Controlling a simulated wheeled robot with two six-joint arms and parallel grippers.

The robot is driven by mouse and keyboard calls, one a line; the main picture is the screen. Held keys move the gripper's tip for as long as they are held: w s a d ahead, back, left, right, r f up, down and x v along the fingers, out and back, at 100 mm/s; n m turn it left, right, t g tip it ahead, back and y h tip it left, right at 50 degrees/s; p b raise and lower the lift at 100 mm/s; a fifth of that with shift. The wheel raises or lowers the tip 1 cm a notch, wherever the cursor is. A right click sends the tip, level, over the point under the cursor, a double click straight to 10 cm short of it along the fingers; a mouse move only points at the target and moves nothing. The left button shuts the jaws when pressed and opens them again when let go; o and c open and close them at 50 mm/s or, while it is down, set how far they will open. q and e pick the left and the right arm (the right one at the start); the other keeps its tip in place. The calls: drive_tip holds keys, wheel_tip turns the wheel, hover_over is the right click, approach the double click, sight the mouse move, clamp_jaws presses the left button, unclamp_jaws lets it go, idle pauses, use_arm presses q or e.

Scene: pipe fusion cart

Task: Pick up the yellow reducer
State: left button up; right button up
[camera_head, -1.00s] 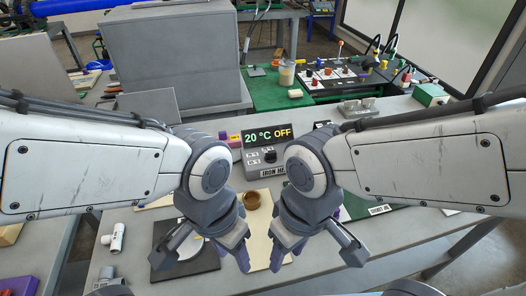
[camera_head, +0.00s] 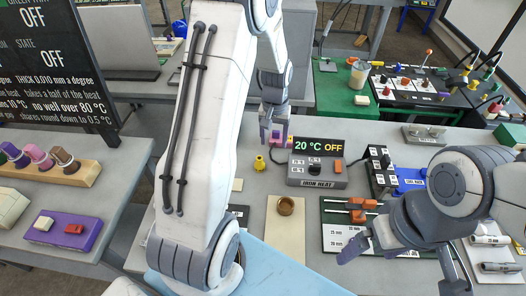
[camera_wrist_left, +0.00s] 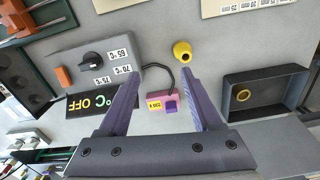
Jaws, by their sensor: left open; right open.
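The yellow reducer (camera_head: 259,163) stands on the grey table, left of the iron heater box. It also shows in the left wrist view (camera_wrist_left: 182,51), close beyond the tip of the finger at right. My left gripper (camera_head: 275,137) is open and reaches over the table just behind the reducer in the head view. Its two purple fingers show in the left wrist view (camera_wrist_left: 159,72) with nothing held between them. My right gripper (camera_head: 358,246) is open and empty at the front right, apart from the reducer and partly hidden by its own wrist.
The iron heater box (camera_head: 318,181) with its display stands right of the reducer. A pink and purple block (camera_wrist_left: 168,104) lies near my left fingers. A dark open bin (camera_wrist_left: 290,85) holds a yellow ring. A brown ring (camera_head: 286,205) sits on a beige board (camera_head: 285,245).

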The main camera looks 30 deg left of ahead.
use_arm(q)
drive_tip(key=a+f+n, duration=0.1)
drive_tip(key=a+f, duration=0.1)
drive_tip(key=a, duration=0.3)
drive_tip(key=p, duration=0.2)
hover_over(259, 158)
drive_tip(key=f, duration=0.4)
drive_tip(key=shift+w+a+f, duration=0.1)
drive_tip(key=shift+w+f, duration=0.15)
drive_tip(key=shift+w, duration=0.05)
drive_tip(key=shift+f, duration=0.3)
drive_tip(key=shift+s+f+p, duration=0.1)
drive_tip(key=shift+f+p, duration=0.4)
wheel_tip(259, 158, down, 3)
drive_tip(key=shift+s+f+p, duration=0.15)
drive_tip(key=shift+p, duration=0.65)
drive_tip(key=shift+f, duration=0.5)
clamp_jaws()
use_arm(e)
wheel_tip(259, 158, up, 6)
drive_tip(key=shift+f, duration=0.25)
